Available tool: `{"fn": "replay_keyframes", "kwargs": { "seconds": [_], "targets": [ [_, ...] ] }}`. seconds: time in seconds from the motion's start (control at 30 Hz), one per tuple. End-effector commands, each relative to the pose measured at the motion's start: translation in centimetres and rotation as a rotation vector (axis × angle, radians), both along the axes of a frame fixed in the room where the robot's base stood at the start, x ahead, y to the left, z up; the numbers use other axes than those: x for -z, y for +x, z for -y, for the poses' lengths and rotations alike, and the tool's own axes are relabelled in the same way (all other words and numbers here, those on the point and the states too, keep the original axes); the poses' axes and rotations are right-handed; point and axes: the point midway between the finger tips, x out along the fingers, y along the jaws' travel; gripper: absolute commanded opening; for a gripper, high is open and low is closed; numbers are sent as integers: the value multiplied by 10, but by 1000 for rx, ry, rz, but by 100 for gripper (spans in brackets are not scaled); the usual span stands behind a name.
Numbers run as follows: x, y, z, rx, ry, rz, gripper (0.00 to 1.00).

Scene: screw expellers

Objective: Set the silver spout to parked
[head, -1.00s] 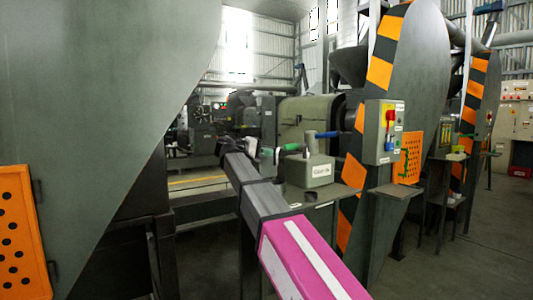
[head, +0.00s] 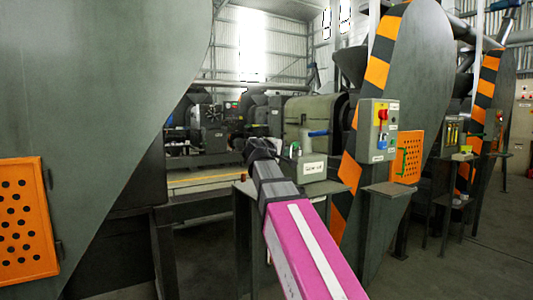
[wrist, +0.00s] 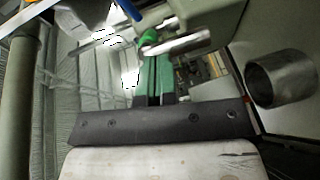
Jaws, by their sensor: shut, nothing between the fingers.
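The silver spout (wrist: 192,43) is a short bright metal tube beside a grey-green box in the wrist view, with a green end piece (wrist: 148,38) at its left. The labelled box (head: 315,167) stands on a stand in the head view, with a blue handle (head: 318,133) on top; the spout's exact direction is hard to tell there. My gripper (head: 258,146) is shut and empty, just left of the box in the head view. In the wrist view its green-faced fingers (wrist: 153,62) point at the green end piece; whether they touch it I cannot tell.
A wide metal pipe mouth (wrist: 280,78) shows at the right of the wrist view. A grey switch box (head: 378,131) and an orange perforated guard (head: 406,157) are right of the labelled box. A large grey panel (head: 90,90) fills the left.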

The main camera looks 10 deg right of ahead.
Motion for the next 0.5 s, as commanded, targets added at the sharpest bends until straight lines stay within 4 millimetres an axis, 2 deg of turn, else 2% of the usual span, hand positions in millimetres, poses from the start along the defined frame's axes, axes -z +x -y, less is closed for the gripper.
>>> {"fn": "replay_keyframes", "kwargs": {
  "seconds": [0.2,0.5],
  "targets": [
    [0,-11,27,12,-1,0,0],
    [0,-17,45,13,0,0,0]
  ]
}}
